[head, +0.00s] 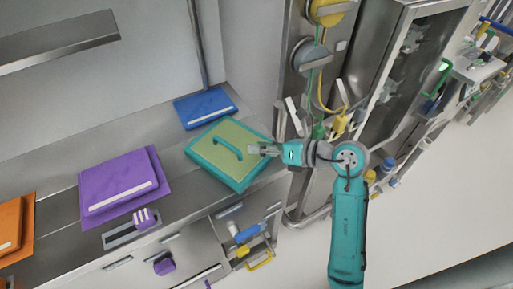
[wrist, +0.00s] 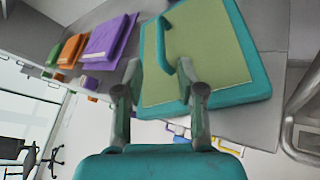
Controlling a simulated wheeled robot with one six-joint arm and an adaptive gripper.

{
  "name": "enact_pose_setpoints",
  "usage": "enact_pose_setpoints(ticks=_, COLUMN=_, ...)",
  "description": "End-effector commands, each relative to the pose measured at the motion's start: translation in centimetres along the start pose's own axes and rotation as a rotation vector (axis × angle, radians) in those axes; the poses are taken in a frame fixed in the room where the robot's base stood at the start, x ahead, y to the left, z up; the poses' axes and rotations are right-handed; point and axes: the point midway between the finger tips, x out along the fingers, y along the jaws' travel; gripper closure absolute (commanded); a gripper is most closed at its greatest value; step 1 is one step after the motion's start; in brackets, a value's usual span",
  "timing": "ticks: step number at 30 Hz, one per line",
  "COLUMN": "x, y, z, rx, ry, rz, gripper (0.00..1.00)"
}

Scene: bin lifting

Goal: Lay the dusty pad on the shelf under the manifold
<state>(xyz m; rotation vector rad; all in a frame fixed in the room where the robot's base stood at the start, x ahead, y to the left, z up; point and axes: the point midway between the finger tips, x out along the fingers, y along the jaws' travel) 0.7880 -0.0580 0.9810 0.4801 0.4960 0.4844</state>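A flat teal piece with a dull olive-green top (head: 232,142) and a teal arched handle (head: 228,146) lies on the grey counter. It is the likeliest pad, but I cannot tell for sure. It also shows large in the wrist view (wrist: 215,45), with its handle (wrist: 172,50) near my fingertips. My gripper (head: 257,149) is over the pad's right edge. In the wrist view its two fingers (wrist: 160,72) are spread apart, with nothing clearly held between them. Round yellow and grey fittings with hoses (head: 310,55), perhaps the manifold, are on the steel panel. I cannot make out a shelf under them.
A blue flat piece (head: 205,107), a purple one (head: 122,186) and an orange one (head: 15,228) lie along the counter. A grey wall shelf (head: 60,40) is at upper left. A steel cabinet (head: 385,70) stands right of the panel. The pale floor (head: 430,220) looks clear.

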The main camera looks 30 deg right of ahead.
Motion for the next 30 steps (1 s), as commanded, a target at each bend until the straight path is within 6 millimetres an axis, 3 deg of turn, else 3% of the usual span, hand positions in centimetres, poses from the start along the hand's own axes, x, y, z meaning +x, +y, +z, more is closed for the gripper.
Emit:
enact_pose_setpoints(ticks=11, x=-0.1, y=0.5, z=-0.5, rx=0.011, ry=-0.004, rz=0.02, gripper=0.61)
enact_pose_setpoints(ticks=14, x=0.3, y=2.5, z=-1.9, rx=0.052, ry=-0.023, rz=0.093, gripper=0.61)
enact_pose_setpoints(ticks=20, x=-0.1, y=9.8, z=-6.1, rx=0.26, ry=-0.118, rz=0.362, gripper=0.61)
enact_pose_setpoints(ticks=24, x=-2.1, y=14.0, z=-8.2, rx=0.47, ry=-0.2, rz=0.533, gripper=0.61)
enact_pose_setpoints(ticks=30, x=-6.2, y=17.4, z=-10.2, rx=0.83, ry=-0.316, rz=0.709, gripper=0.61)
